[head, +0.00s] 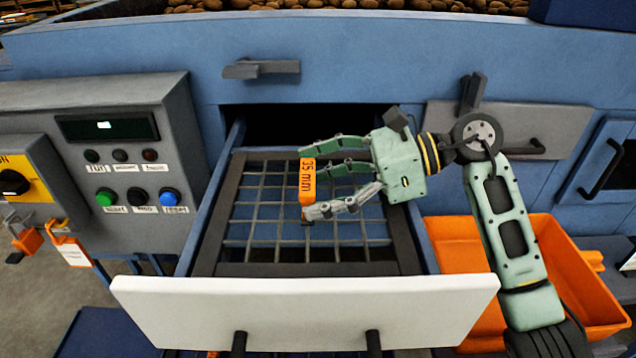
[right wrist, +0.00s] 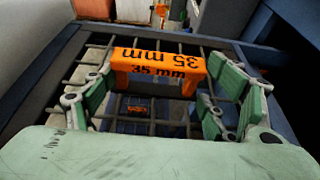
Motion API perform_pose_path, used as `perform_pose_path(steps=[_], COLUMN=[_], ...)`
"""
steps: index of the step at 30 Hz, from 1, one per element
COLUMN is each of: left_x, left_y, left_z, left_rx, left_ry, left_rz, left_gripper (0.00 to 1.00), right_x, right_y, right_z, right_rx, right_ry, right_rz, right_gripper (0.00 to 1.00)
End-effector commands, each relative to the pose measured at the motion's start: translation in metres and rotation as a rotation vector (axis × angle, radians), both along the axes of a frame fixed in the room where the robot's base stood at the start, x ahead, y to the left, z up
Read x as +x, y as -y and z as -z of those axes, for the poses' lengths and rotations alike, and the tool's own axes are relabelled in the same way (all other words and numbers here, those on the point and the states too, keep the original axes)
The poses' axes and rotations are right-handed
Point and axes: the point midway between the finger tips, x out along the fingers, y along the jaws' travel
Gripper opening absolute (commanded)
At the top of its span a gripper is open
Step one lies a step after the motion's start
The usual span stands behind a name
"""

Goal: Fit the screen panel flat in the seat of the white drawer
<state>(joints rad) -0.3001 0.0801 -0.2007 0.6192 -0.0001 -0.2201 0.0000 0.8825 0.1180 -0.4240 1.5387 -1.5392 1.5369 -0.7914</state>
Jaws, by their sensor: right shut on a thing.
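The white drawer (head: 300,312) is pulled out of the blue machine, with its white front toward me and blue side walls. The screen panel (head: 300,269), a wire grid in a dark frame, lies between the drawer's walls and looks about level; I cannot tell whether it rests fully in the seat. An orange handle (head: 306,182) marked 35 mm stands up from the grid. My right gripper (head: 310,180) is shut on this handle, which also shows between the fingers in the right wrist view (right wrist: 158,68). The seat is mostly hidden under the panel. My left gripper is out of view.
A grey control box (head: 110,160) with buttons stands close on the left. An orange bin (head: 550,265) is at the right. Above the drawer is a blue machine wall with a dark handle (head: 260,69); potatoes (head: 350,4) lie at the top.

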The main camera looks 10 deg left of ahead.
Motion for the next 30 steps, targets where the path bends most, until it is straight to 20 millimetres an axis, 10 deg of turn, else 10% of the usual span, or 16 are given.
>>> perform_pose_path(steps=[19,20,30], left_x=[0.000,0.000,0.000], left_y=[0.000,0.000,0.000], left_z=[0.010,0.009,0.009], left_rx=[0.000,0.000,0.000], left_ry=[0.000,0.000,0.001], left_rz=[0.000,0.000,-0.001], left_gripper=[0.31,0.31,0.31], right_x=[0.000,0.000,0.000], right_y=[0.000,0.000,0.000], right_z=[0.005,0.004,0.007], right_rx=[0.009,0.009,0.003], right_ry=[0.004,0.004,0.001], right_rz=[0.000,0.000,-0.001], right_gripper=[0.16,0.80,1.00])
